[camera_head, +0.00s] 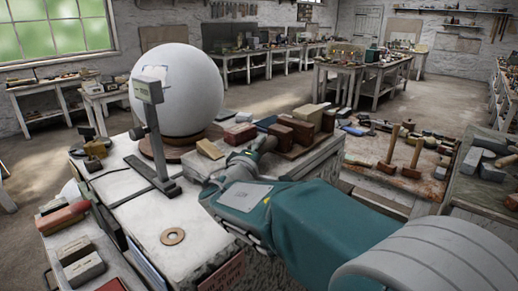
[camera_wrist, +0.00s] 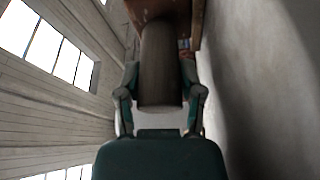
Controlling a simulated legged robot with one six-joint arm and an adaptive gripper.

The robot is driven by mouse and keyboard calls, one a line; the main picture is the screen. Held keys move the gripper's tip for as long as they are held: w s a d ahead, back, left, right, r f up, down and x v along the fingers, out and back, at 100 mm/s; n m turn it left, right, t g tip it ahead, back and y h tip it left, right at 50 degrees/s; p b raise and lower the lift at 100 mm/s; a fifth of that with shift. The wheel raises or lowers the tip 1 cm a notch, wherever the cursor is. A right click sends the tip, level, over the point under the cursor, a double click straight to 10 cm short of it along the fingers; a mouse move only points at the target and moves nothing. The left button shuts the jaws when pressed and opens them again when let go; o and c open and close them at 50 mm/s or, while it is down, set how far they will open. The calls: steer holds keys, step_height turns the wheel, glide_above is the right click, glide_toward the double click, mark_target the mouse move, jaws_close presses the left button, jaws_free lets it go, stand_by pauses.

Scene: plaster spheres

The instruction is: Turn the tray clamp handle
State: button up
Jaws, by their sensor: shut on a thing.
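In the wrist view, a dark grey cylindrical handle (camera_wrist: 161,62) lies between the two fingers of my gripper (camera_wrist: 161,92). One finger is on each side of it, and the jaws are closed on it. The handle's far end meets a brown wooden part (camera_wrist: 160,9) at the top of that view.
A large white plaster sphere (camera_head: 178,88) sits on a round brown base at the back of the bench (camera_head: 135,215). A grey upright gauge (camera_head: 150,125) stands in front of it. A tan block (camera_head: 210,149) lies close to my gripper. Mallets (camera_head: 390,152) stand on a right-hand table.

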steer(key=shift+f, duration=0.35)
steer(key=o, duration=1.2)
steer(key=shift+c, duration=0.2)
steer(key=shift+r, duration=0.15)
